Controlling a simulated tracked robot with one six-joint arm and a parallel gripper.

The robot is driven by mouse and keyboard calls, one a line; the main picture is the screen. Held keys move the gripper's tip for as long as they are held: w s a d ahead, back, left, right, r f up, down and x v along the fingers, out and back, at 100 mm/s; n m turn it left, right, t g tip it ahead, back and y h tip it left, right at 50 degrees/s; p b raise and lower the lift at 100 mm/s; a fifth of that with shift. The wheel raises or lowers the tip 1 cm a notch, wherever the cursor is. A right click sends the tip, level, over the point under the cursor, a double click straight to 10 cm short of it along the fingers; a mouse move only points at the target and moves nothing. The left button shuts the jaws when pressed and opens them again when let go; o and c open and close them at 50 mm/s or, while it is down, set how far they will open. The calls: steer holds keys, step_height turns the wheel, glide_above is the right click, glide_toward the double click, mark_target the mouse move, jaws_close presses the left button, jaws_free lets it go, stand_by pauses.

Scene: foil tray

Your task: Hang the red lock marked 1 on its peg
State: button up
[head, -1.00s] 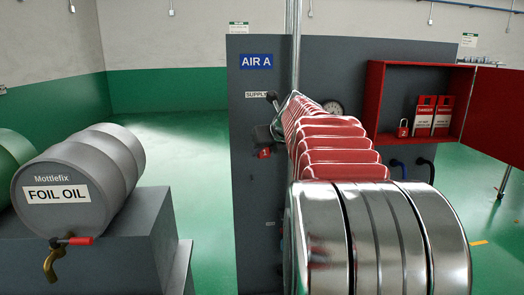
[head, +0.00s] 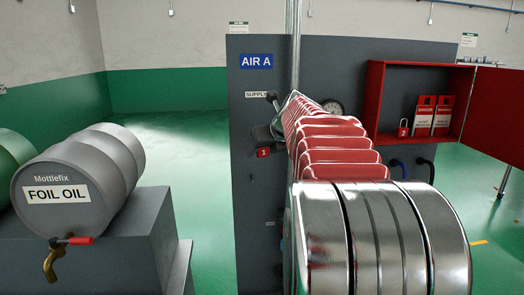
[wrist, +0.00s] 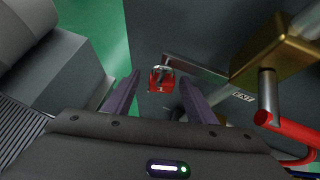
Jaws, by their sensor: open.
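The red lock marked 1 (wrist: 161,81) shows in the wrist view between my two open fingers, with its face toward the camera. Its shackle is up, close to the end of a grey metal strip, and I cannot tell whether it hangs on anything. My gripper (wrist: 160,76) is open around the lock, with a gap on both sides. In the head view the lock (head: 263,153) shows just below the dark end of my arm, in front of the grey AIR A panel (head: 262,210). I cannot pick out its peg for certain.
A brass valve body (wrist: 275,50) with a red handle (wrist: 290,130) is at the right of the wrist view. A red open cabinet (head: 376,85) holds another red lock (head: 403,128) and red tags (head: 433,115).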

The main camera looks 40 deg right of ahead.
steer(key=shift+s, duration=0.1)
steer(key=v, duration=1.3)
steer(key=shift+s, duration=0.25)
steer(key=shift+a+r, duration=0.15)
steer(key=s+a+f+n+g+y, duration=0.1)
steer(key=s+a+f+n, duration=0.1)
steer(key=a+f+n, duration=0.65)
steer(key=s+a+f+n+g+y, duration=0.15)
steer(key=a+f+n, duration=0.25)
steer(key=a+n, duration=0.85)
steer(key=s+a+f+n+g, duration=0.1)
steer(key=s+a+f+n, duration=1)
steer(key=n, duration=0.7)
step_height(320, 180, down, 4)
steer(key=a+y, duration=0.1)
steer(key=a, duration=0.1)
steer(key=shift+s+a+r+n+g, duration=0.25)
steer(key=shift+s+a+n+g, duration=0.1)
steer(key=shift+s+a+n, duration=0.05)
stand_by(1.5)
